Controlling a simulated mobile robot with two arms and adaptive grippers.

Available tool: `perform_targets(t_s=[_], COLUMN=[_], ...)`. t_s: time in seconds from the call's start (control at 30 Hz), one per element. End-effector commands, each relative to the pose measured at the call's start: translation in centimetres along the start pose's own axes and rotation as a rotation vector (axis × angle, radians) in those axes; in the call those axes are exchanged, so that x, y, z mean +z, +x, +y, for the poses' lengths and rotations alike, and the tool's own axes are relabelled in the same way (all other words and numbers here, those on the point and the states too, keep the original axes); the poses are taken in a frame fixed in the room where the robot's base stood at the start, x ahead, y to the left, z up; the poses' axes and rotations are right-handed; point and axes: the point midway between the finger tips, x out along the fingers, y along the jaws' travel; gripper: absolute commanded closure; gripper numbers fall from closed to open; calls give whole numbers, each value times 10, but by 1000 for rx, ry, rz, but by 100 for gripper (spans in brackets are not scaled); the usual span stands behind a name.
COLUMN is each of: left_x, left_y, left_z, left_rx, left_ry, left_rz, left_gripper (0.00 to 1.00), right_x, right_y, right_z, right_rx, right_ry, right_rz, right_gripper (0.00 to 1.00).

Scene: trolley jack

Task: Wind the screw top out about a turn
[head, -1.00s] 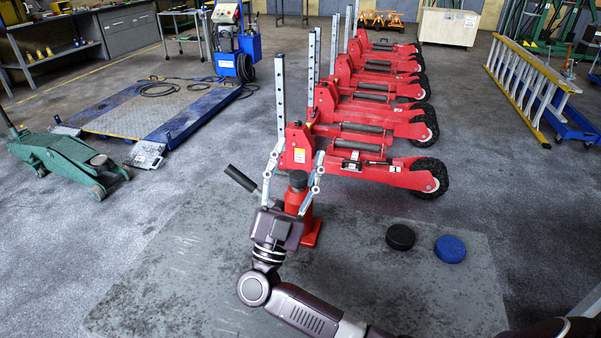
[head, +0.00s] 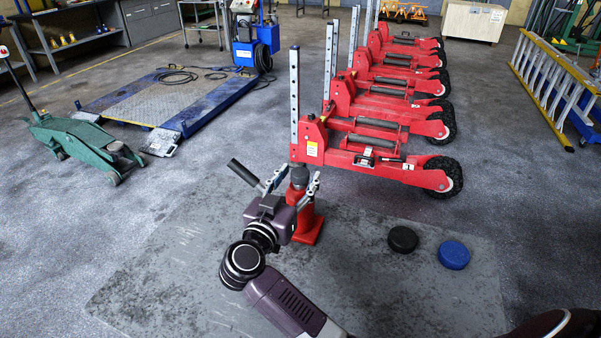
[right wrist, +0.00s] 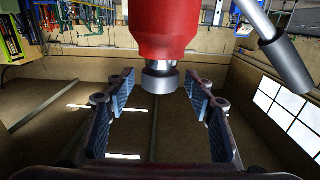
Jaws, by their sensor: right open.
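The red bottle jack (head: 308,229) stands upright on the grey mat, its lower left part behind my right gripper in the head view. Its dark grey round screw top (head: 299,177) is at the upper end. In the right wrist view the jack (right wrist: 165,28) shows inverted, with the screw top (right wrist: 160,79) on a short silver neck. My right gripper (head: 294,181) is open, one finger on each side of the screw top. The wrist view shows gaps between both finger pads and the top. My left gripper is not in view.
The jack's black-gripped lever (head: 245,173) slants up to the left. A black puck (head: 402,239) and a blue puck (head: 453,255) lie on the mat (head: 370,290) to the right. Red wheeled units (head: 390,165) stand behind. A green trolley jack (head: 85,145) stands at left.

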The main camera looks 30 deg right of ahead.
Motion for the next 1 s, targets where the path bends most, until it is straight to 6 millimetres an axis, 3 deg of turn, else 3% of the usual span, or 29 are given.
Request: perform_targets(t_s=[0.17, 0.43, 0.83, 1.0], left_x=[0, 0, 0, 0], left_y=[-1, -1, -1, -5], left_z=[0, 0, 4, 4], left_rx=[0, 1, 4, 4], left_ry=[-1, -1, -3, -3], left_rz=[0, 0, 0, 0], left_gripper=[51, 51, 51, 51], right_x=[0, 0, 0, -1], right_y=[15, 16, 16, 16], right_z=[0, 0, 0, 0], right_rx=[-1, -1, 0, -6], right_ry=[1, 2, 1, 0], right_rz=[1, 0, 0, -1], right_gripper=[51, 51, 94, 94])
